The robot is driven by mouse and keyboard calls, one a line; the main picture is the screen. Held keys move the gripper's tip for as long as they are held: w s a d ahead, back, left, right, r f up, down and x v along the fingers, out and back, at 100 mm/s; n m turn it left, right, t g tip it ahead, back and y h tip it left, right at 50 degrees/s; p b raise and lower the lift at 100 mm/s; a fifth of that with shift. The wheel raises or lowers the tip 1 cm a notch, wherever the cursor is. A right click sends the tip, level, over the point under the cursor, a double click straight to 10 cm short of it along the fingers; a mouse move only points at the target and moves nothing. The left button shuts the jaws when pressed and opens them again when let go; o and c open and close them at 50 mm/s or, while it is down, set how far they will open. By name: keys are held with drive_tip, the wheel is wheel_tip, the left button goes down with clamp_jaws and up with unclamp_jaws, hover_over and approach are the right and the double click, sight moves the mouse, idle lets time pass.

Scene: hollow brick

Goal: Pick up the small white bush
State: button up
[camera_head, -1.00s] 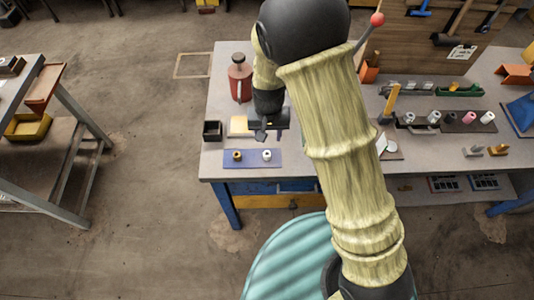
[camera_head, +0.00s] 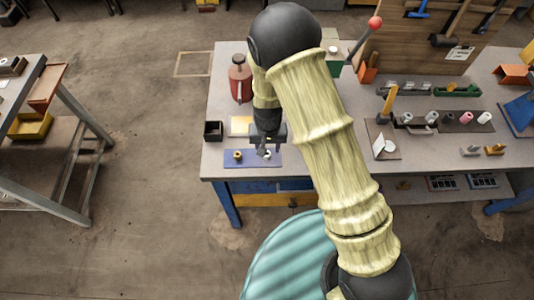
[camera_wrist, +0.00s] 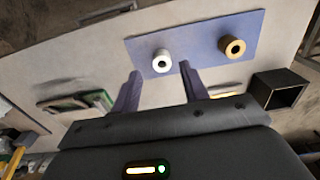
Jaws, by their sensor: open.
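The small white bush (camera_wrist: 162,61) stands on a blue mat (camera_wrist: 198,30) on the workbench. It is a short hollow cylinder with a dark hole. In the head view the white bush (camera_head: 267,154) is partly hidden by my gripper (camera_head: 262,150). In the wrist view my gripper (camera_wrist: 157,70) is open, and the bush shows between and just beyond its two dark fingers, not held. A brass bush (camera_wrist: 232,47) stands on the same mat to the right of the white one in the wrist view, and to its left in the head view (camera_head: 238,155).
A black open box (camera_head: 213,131) stands left of the mat's back edge. A red can (camera_head: 240,80) stands further back. To the right lie a dark strip with several bushes (camera_head: 448,120) and a board with white pieces (camera_head: 384,146).

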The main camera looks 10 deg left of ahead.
sight(268, 152)
drive_tip(key=shift+f+p, duration=0.5)
drive_tip(key=shift+f, duration=1.3)
drive_tip(key=shift+c, duration=0.2)
drive_tip(key=c, duration=0.9)
